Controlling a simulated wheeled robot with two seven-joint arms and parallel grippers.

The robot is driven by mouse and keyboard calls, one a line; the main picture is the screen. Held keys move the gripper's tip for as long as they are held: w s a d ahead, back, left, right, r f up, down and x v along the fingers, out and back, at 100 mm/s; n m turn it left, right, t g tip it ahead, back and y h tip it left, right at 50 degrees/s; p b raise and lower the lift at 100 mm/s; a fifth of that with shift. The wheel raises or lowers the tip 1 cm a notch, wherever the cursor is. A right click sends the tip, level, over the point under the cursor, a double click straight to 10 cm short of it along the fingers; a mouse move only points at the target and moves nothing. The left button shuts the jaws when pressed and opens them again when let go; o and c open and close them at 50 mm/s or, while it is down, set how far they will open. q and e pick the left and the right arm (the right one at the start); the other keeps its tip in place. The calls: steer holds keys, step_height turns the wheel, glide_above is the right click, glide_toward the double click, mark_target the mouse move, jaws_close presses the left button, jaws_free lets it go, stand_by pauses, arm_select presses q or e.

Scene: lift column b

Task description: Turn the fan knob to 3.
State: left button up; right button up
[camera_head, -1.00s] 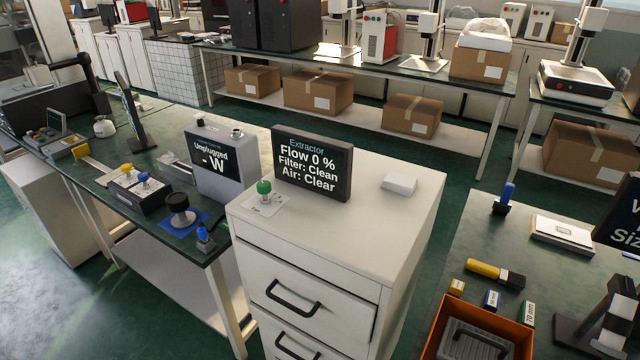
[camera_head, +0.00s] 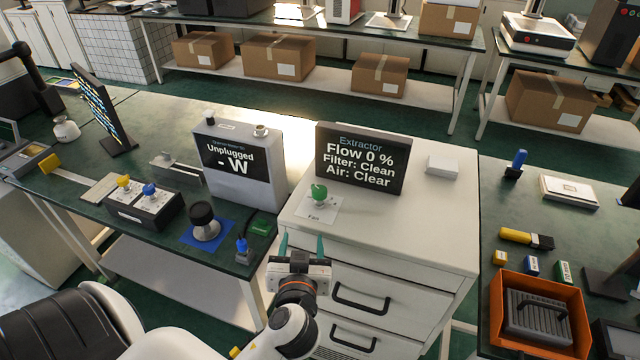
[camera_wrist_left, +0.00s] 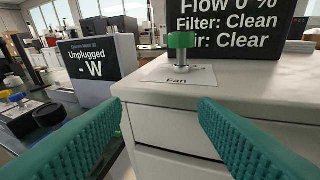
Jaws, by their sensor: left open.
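The green fan knob (camera_head: 319,193) stands on a white plate labelled "Fan" (camera_head: 318,209) on top of the white drawer cabinet (camera_head: 420,215). Behind it the Extractor display (camera_head: 361,159) reads Flow 0 %, Filter: Clean, Air: Clear. My left gripper (camera_head: 301,245) is open and empty at the cabinet's front edge, short of the knob. In the left wrist view its two green fingers (camera_wrist_left: 160,125) are spread wide, with the knob (camera_wrist_left: 181,42) beyond them, above and a little right of the middle. My right gripper is not in view.
Left of the cabinet, the bench holds an "Unplugged" power box (camera_head: 237,165), a black knob on a blue mat (camera_head: 205,221) and a switch block (camera_head: 146,205). A small white box (camera_head: 442,166) lies right of the display. An orange bin (camera_head: 540,315) stands on the right bench.

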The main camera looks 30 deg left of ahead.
mark_target(319, 188)
arm_select(q)
steer(key=w+r+t, duration=0.1)
steer(key=w+d+r+t, duration=0.1)
steer(key=r, duration=0.1)
steer(key=shift+d+r, duration=0.15)
steer(key=shift+w+r+t, duration=0.15)
steer(key=shift+w+t, duration=0.1)
steer(key=shift+t, duration=0.05)
steer(key=shift+w+a+r+p, duration=0.1)
steer(key=shift+w+a+p, duration=0.1)
steer(key=shift+w+p, duration=0.15)
steer(key=p+x, duration=0.3)
steer(key=x, duration=0.7)
steer(key=shift+a, duration=0.15)
steer(key=shift+w+a+p, duration=0.2)
steer(key=shift+w+p, duration=0.1)
steer(key=c, duration=0.9)
steer(key=shift+c, duration=0.2)
